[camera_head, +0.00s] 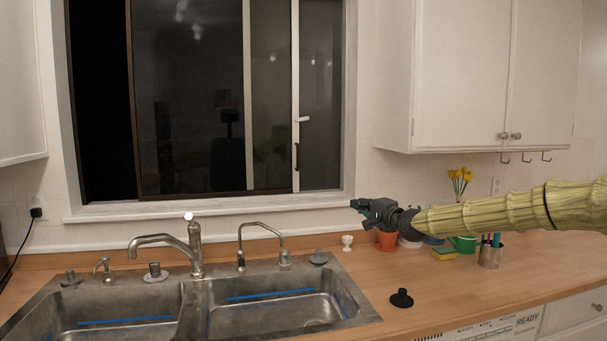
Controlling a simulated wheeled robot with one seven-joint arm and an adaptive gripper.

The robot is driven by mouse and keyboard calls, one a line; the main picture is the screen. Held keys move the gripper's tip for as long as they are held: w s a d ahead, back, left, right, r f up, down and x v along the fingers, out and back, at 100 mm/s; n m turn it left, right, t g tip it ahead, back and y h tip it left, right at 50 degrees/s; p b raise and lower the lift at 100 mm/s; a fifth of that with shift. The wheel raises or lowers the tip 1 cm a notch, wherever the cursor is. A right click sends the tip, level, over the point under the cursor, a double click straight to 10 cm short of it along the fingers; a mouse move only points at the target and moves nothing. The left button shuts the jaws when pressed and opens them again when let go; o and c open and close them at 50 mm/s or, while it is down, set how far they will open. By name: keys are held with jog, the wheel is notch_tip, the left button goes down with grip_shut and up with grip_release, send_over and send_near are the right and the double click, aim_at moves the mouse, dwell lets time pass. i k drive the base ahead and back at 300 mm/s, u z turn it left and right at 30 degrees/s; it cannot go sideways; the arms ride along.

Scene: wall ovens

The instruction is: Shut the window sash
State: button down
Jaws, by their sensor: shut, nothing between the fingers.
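The window sash (188,100) is a dark-framed sliding pane in the white window frame (215,209) above the sink. A black open gap shows to the left of its left edge, between it and the frame's left side. A white upright (295,80) with a small white latch (302,119) and a dark handle (297,156) stands toward the right of the window. My gripper (359,205) reaches in from the right, in front of the window's lower right corner. It is shut and empty, apart from the sash.
A double sink (190,312) with taps (195,245) lies below the window. A white egg cup (347,242), black stopper (401,298), flower pot (386,240) and pen cup (490,256) stand on the wooden counter (440,285). White cupboards (460,70) hang at right.

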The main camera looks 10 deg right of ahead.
aim_at(295, 32)
jog(key=i, duration=1.35)
